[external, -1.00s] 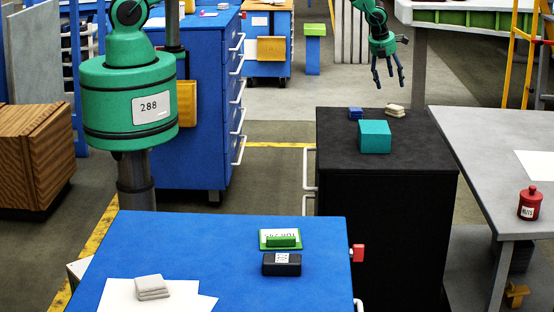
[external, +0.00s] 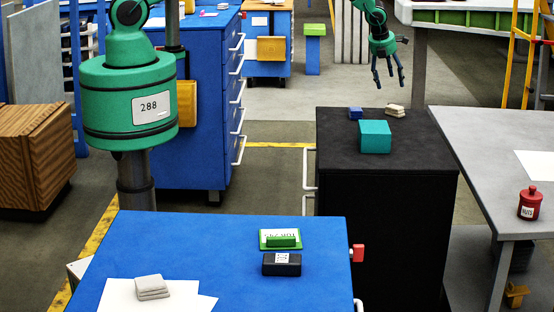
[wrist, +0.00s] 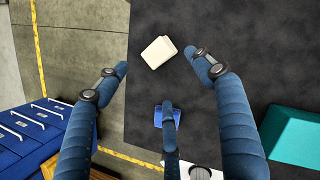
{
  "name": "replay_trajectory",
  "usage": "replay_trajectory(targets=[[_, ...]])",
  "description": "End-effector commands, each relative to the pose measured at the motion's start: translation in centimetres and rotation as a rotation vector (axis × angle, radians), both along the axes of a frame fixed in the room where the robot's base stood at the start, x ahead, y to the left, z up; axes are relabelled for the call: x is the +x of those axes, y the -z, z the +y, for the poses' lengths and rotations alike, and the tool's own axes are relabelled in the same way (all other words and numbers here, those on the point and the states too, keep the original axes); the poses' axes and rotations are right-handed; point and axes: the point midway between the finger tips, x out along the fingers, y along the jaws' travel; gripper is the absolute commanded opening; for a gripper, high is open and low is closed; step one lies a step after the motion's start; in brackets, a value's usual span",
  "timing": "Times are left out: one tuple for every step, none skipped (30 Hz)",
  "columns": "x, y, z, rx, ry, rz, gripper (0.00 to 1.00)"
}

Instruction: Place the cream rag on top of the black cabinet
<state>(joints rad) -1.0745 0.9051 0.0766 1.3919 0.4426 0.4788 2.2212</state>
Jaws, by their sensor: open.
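The cream rag (external: 395,110) lies folded on the top of the black cabinet (external: 340,165), near its far edge. In the wrist view the rag (wrist: 159,52) rests on the dark cabinet top (wrist: 220,25), close to the cabinet's edge. My gripper (external: 389,84) is open and empty, above the rag and apart from it. In the wrist view its blue fingers (wrist: 160,80) are spread wide, with the rag beyond the tips. A paler grey folded rag (external: 152,288) lies on white paper on the blue cabinet in front.
A teal box (external: 375,136) and a small blue item (external: 355,113) stand on the black cabinet near the rag. A grey table (external: 470,150) with a red jar (external: 530,204) is at the right. The blue cabinet (external: 200,240) holds a black item (external: 281,264) and a green one.

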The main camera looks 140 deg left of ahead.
Motion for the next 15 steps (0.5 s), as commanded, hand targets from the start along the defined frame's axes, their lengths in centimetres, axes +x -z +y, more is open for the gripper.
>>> replay_trajectory(targets=[[0.2,-0.3,-0.1,0.001,-0.002,-0.003,0.68],[0.4,-0.6,-0.3,0.002,-0.004,-0.005,0.68],[0.8,-1.0,-0.5,0.002,-0.007,-0.008,0.68],[1.1,-1.4,-0.7,0.004,-0.011,-0.012,0.68],[1.4,-1.8,-1.0,0.004,-0.018,-0.017,0.68],[1.9,-2.5,-1.5,0.006,-0.027,-0.024,0.68],[2.4,-3.2,-1.8,0.008,-0.034,-0.031,0.68],[2.9,-3.9,-2.3,0.009,-0.043,-0.040,0.68],[3.8,-5.0,-3.1,0.010,-0.055,-0.050,0.68],[4.4,-5.9,-3.7,0.012,-0.067,-0.060,0.68],[5.0,-6.8,-4.4,0.012,-0.080,-0.070,0.68],[5.9,-8.1,-5.4,0.012,-0.097,-0.085,0.68],[6.6,-9.1,-6.2,0.013,-0.112,-0.096,0.68],[7.3,-10.1,-7.1,0.013,-0.126,-0.109,0.68],[8.3,-11.6,-8.3,0.014,-0.147,-0.125,0.68]])
